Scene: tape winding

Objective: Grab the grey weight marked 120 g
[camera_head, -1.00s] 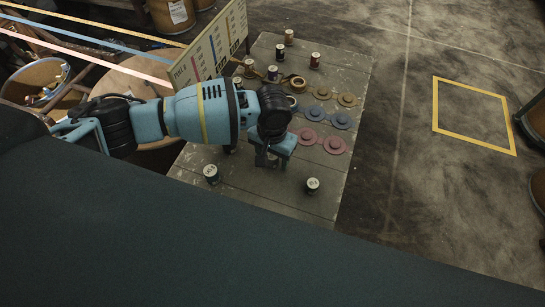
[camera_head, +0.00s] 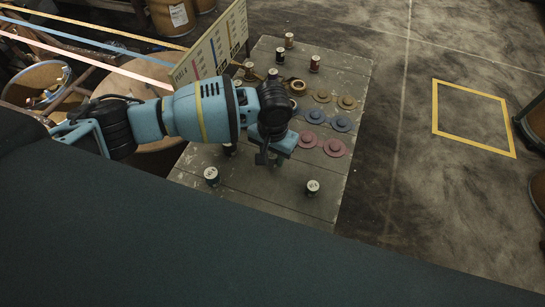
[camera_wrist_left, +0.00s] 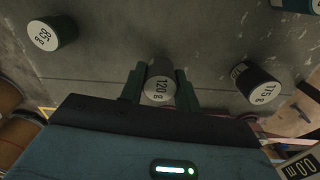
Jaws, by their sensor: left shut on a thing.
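The grey weight marked 120 g (camera_wrist_left: 160,88) stands between the two fingers of my left gripper (camera_wrist_left: 160,90) in the left wrist view. The fingers are shut on its sides, and its label faces the camera. In the head view my left gripper (camera_head: 268,160) is low over the front part of the table; I cannot make out the 120 g weight there behind the fingers. My right gripper is not in view.
In the wrist view, one dark weight (camera_wrist_left: 52,34) stands to the left and one marked 175 g (camera_wrist_left: 256,86) to the right. The head view shows weights (camera_head: 211,176) and (camera_head: 312,188) on the table (camera_head: 270,205), coloured discs (camera_head: 334,147) and a board (camera_head: 210,52).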

